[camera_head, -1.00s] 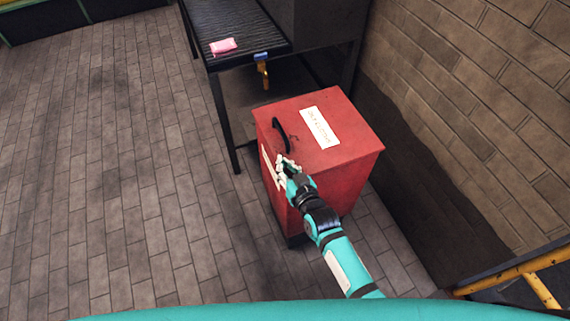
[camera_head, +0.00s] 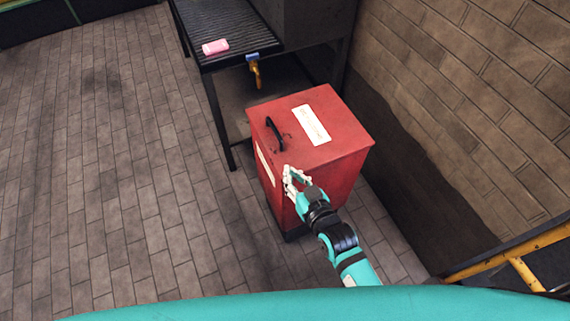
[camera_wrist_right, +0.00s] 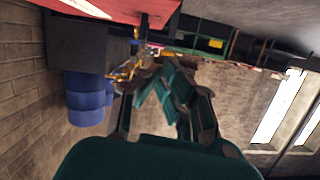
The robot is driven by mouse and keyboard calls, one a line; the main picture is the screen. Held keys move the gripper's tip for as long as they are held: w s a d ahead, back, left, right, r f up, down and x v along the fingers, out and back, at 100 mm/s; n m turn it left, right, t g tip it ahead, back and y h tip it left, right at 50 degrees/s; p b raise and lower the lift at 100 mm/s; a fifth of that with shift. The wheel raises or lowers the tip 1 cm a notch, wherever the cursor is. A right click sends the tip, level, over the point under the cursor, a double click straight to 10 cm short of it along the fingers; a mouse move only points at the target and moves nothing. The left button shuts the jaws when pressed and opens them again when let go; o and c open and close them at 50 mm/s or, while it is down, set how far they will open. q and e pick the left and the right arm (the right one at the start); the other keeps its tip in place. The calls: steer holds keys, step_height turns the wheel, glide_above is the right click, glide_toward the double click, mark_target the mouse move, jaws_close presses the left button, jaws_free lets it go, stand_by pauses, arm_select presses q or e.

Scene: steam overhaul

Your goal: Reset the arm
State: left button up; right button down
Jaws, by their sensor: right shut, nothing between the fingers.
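My right gripper (camera_head: 291,178) is shut and empty. In the head view it is by the near side of a red box (camera_head: 345,134) with a black handle (camera_head: 274,134) and a white label on its lid. The gripper appears close to the box's upper front edge; I cannot tell whether it touches. In the right wrist view the fingers of my gripper (camera_wrist_right: 160,82) show, with the red box (camera_wrist_right: 125,8) along the top edge. My left gripper is not in view.
A dark ribbed table (camera_head: 233,32) with a pink block (camera_head: 215,47) stands behind the box. A brass tap (camera_head: 256,72) hangs below its edge. A brick wall (camera_head: 480,80) and yellow rail (camera_head: 525,270) are on the right. Tiled floor (camera_head: 110,170) on the left is clear.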

steer(key=s+d+f+g+h, duration=0.1)
steer(key=s+d+f+g, duration=0.3)
steer(key=f, duration=0.6)
steer(key=s+d+f+g+h, duration=0.1)
steer(key=s+d+f, duration=0.1)
steer(key=s+f, duration=0.6)
steer(key=s+d+f+g+h, duration=0.1)
steer(key=s+d+f+g, duration=0.2)
steer(key=f, duration=0.8)
steer(key=s+d+f+g+h, duration=0.1)
steer(key=s+d+f, duration=0.3)
steer(key=s, duration=0.8)
steer(key=s+d+f+g+h, duration=0.1)
steer(key=s+d+f+g, duration=0.3)
steer(key=s+f, duration=0.4)
steer(key=s+d, duration=0.1)
steer(key=s, duration=0.3)
steer(key=shift+s+m, duration=0.15)
steer(key=shift+m, duration=0.15)
